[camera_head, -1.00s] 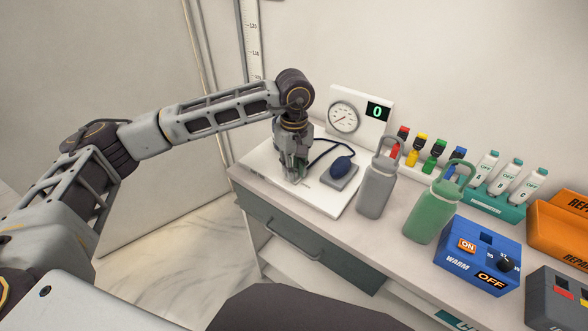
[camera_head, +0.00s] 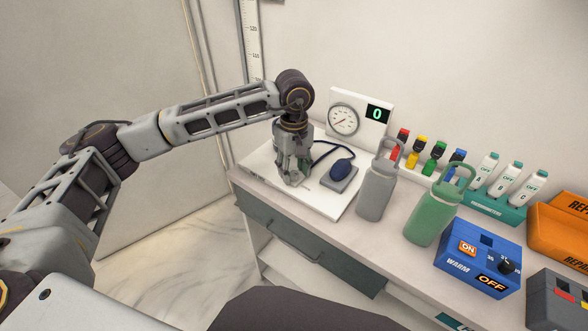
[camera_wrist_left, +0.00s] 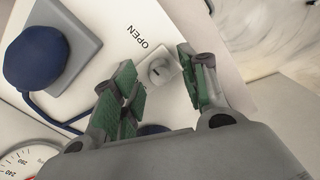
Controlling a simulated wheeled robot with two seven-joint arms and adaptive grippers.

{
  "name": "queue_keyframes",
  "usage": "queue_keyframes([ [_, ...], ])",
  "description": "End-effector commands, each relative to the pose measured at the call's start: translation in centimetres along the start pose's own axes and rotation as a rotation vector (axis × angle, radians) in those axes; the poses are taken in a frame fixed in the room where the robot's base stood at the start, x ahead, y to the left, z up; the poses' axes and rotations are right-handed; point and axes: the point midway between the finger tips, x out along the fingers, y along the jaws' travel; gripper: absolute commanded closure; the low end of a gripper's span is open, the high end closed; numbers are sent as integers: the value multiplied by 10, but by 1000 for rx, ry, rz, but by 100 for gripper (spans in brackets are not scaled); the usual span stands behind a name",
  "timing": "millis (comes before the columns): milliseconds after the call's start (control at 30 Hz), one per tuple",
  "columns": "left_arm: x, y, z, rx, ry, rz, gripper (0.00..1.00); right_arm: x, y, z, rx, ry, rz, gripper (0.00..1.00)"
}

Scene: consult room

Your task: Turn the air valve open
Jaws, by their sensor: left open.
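The air valve (camera_wrist_left: 160,72) is a small pale round knob with a dark mark. It sits on a white board next to the printed word OPEN in the left wrist view. My left gripper (camera_head: 293,180) points down over the board in the head view and hides the valve there. The blue bulb (camera_head: 343,165) rests on a grey block, with a blue hose. My right gripper is not in view.
The gauge panel (camera_head: 358,118) stands behind the board and its display reads 0. A grey bottle (camera_head: 376,190) and a green bottle (camera_head: 430,215) stand to the right. A blue WARM box (camera_head: 480,262) and colored vials are further right. The board's front left is clear.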

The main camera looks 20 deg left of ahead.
Motion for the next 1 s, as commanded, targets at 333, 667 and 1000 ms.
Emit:
queue_keyframes([
  [333,-37,1,0,0,1,3,56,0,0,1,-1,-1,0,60],
  [667,-85,1,0,0,2,3,56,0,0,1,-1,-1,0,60],
  [1000,-115,0,0,0,1,1,56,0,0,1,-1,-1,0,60],
])
